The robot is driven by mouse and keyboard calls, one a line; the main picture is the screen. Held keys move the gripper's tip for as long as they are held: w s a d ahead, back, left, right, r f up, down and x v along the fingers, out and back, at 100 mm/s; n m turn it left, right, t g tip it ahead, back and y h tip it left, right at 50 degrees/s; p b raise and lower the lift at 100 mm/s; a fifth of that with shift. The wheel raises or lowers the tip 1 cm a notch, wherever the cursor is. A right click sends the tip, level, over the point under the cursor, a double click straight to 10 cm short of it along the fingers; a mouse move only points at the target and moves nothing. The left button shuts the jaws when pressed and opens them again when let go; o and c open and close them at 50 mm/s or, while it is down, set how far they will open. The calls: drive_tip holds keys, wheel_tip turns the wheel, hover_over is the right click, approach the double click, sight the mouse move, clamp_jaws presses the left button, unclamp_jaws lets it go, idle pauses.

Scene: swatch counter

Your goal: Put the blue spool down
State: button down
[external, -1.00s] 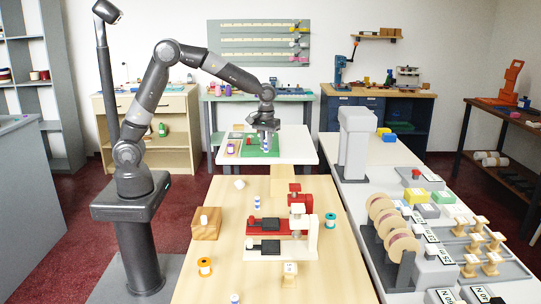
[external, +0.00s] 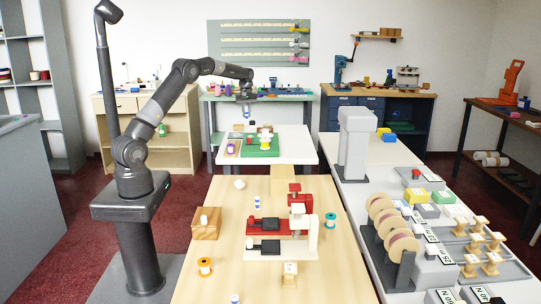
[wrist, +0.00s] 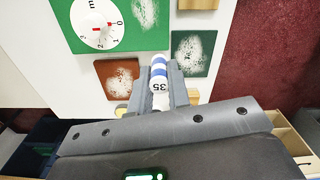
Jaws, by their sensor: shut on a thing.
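My gripper (external: 246,104) is raised above the far white table (external: 290,137), fingers pointing down. It is shut on the blue spool (wrist: 158,74), which has blue and white bands and a label reading 35. In the wrist view the spool sits between the two finger pads (wrist: 162,92).
In the wrist view a green board with a white dial (wrist: 97,24), a brown swatch (wrist: 119,80) and a green swatch (wrist: 190,53) lie below. A purple spool (external: 231,149) stands left of the mat.

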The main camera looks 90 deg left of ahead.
hover_over(237, 125)
drive_tip(key=d, duration=0.4)
drive_tip(key=f, duration=0.7)
drive_tip(key=shift+w+a, duration=0.2)
drive_tip(key=shift+f, duration=2.05)
drive_tip(key=c, duration=1.8)
unclamp_jaws()
drive_tip(key=shift+f, duration=0.15)
drive_tip(key=shift+o, duration=0.9)
wheel_tip(237, 125, up, 12)
drive_tip(key=shift+r, duration=0.2)
